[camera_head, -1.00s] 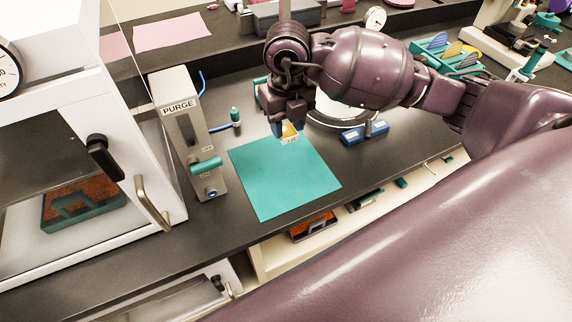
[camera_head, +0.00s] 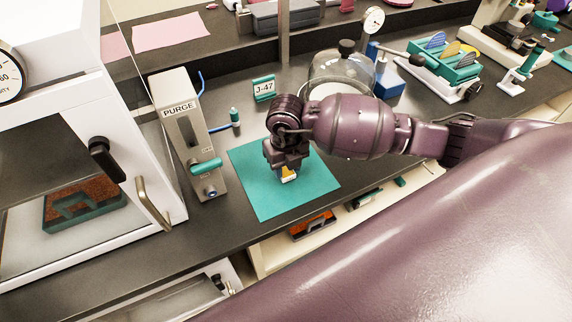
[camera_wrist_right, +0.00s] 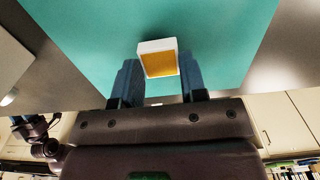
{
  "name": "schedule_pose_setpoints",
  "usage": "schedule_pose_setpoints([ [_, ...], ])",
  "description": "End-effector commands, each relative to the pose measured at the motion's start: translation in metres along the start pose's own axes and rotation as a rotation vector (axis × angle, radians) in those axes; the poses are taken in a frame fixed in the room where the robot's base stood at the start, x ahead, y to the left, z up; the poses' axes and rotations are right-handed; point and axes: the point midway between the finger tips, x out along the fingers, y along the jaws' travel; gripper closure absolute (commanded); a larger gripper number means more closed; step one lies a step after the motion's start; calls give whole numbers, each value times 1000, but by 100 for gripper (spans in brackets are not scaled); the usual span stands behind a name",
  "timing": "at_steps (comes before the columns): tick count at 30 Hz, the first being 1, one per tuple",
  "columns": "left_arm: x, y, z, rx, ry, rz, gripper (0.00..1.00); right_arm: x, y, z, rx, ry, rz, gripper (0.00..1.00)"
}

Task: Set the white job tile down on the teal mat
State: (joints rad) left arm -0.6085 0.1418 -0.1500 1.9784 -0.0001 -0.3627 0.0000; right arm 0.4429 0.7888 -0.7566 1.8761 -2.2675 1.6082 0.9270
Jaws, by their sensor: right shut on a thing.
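The white job tile (camera_head: 288,178), a small white block with a golden-yellow face, is between the fingers of my right gripper (camera_head: 287,171). The tile also shows in the right wrist view (camera_wrist_right: 144,47), with a blue finger on each side of it. The right gripper is shut on it. The gripper and tile are over the teal mat (camera_head: 267,200), near its middle right. I cannot tell whether the tile touches the mat.
The PURGE post (camera_head: 184,130) stands just left of the mat. A glass dome (camera_head: 335,70) stands behind my right arm. The mat's front and left parts are clear, close to the bench edge.

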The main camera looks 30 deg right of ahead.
Motion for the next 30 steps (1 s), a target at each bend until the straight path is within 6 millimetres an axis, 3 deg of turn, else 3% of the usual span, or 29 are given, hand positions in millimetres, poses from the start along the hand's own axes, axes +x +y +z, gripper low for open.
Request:
schedule_pose_setpoints([
  [12,2,0,3,0,0,0,57,7,0,0,0,-1,1,100],
  [13,2,0,2,0,0,0,57,6,0,0,0,-1,1,58],
  [17,2,0,1,0,1,0,57,6,0,0,0,-1,1,38],
  [30,1,0,-1,0,2,0,57,-2,0,1,-1,-3,0,36],
])
